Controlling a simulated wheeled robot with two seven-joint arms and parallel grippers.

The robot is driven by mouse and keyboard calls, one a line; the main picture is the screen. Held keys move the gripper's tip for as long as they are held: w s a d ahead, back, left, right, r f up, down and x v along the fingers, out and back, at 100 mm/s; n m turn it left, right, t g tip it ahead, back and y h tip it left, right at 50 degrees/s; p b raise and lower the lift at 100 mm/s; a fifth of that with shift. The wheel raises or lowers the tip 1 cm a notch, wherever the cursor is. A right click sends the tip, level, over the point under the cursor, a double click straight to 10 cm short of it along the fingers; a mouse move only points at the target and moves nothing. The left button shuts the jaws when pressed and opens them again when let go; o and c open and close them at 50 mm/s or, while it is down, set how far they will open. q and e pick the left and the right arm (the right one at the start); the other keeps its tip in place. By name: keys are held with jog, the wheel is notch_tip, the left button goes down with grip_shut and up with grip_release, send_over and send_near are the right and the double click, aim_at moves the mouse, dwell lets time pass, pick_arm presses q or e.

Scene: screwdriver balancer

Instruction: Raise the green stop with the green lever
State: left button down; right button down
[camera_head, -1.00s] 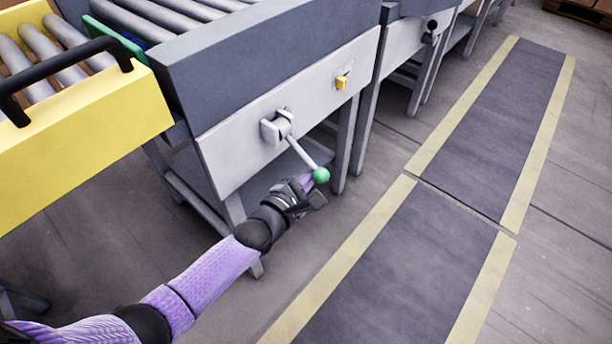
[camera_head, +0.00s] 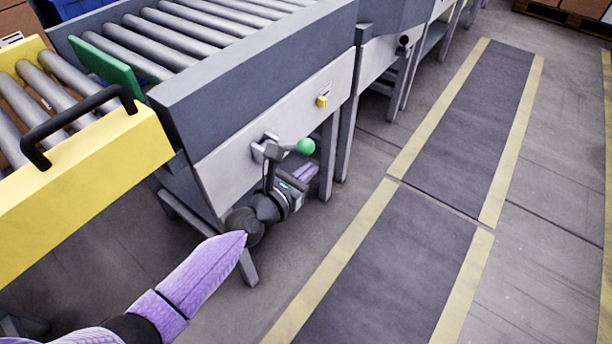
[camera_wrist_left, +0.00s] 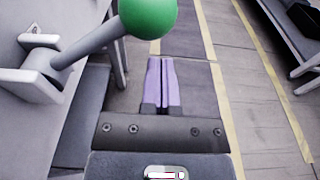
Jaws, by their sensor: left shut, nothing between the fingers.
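The green lever has a grey rod and a round green knob (camera_head: 306,146) on the side panel of the grey roller conveyor. In the head view it points right and slightly up from its grey mount. The green knob also shows large in the left wrist view (camera_wrist_left: 148,14), with the rod (camera_wrist_left: 92,44) running to the mount at left. The green stop (camera_head: 106,66) is a green plate standing up at the conveyor's near end, beside the yellow cart. My left gripper (camera_head: 304,172) is shut and empty just below the knob; I cannot tell whether they touch. My right gripper is not in view.
A yellow roller cart (camera_head: 88,190) with a black handle (camera_head: 78,122) stands at the left. A small yellow switch (camera_head: 322,101) sits on the panel right of the lever. Conveyor legs stand close to my left arm. The dark floor mat (camera_head: 400,250) at right is clear.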

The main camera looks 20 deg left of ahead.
pick_arm(q)
jog(key=r+n, duration=0.1)
jog(key=r+n+p, duration=0.1)
jog(key=shift+w+a+r+n+h+p, duration=0.1)
jog(key=shift+a+r+n+h+p, duration=0.2)
jog(key=shift+a+r, duration=0.05)
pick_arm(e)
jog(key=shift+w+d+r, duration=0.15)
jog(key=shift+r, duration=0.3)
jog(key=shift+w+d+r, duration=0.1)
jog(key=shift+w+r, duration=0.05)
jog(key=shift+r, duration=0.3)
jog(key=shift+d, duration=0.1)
